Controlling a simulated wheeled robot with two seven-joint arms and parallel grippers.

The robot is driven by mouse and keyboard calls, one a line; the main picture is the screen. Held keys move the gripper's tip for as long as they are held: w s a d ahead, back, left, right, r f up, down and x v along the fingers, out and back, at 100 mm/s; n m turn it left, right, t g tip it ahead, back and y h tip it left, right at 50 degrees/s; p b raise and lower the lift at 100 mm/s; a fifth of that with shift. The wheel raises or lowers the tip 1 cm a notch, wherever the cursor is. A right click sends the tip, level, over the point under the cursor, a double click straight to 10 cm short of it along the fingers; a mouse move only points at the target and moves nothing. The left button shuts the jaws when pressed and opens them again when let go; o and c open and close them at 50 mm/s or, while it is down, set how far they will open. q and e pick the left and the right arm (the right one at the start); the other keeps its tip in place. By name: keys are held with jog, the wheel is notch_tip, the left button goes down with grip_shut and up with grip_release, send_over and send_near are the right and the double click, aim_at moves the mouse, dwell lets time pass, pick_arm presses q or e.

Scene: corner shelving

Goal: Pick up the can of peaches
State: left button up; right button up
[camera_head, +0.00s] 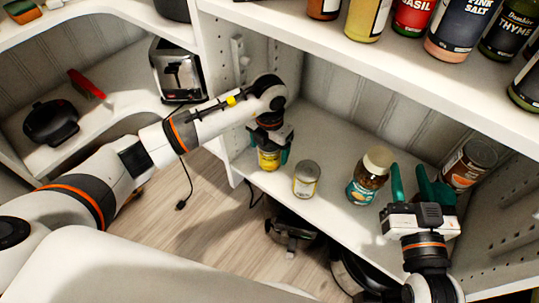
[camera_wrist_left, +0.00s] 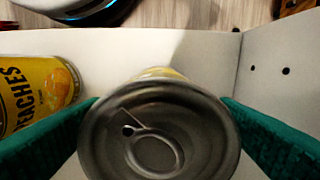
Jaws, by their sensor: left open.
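My left gripper (camera_head: 270,150) reaches down over a yellow-labelled can (camera_head: 268,158) on the white shelf. In the left wrist view, the green fingers are open on either side of this can's grey pull-tab lid (camera_wrist_left: 158,135). Most of its label is hidden. A second can (camera_head: 306,180) stands to its right in the head view. A yellow can lettered PEACHES (camera_wrist_left: 38,88) shows at the left of the wrist view and appears to be this second can. My right gripper (camera_head: 416,180) is open and empty over the shelf's right part.
A dark jar with a beige lid (camera_head: 368,175) stands left of my right gripper, and a brown can (camera_head: 469,163) stands to its right. Spice bottles (camera_head: 465,25) line the shelf above. The shelf's side wall (camera_wrist_left: 282,70) is close beside my left gripper.

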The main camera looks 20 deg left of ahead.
pick_arm(q)
jog(key=shift+f, duration=0.1)
pick_arm(e)
jog(key=shift+r, duration=0.35)
pick_arm(q)
jog(key=shift+c, duration=0.2)
jog(key=c, duration=1.3)
jog(key=shift+c, duration=0.2)
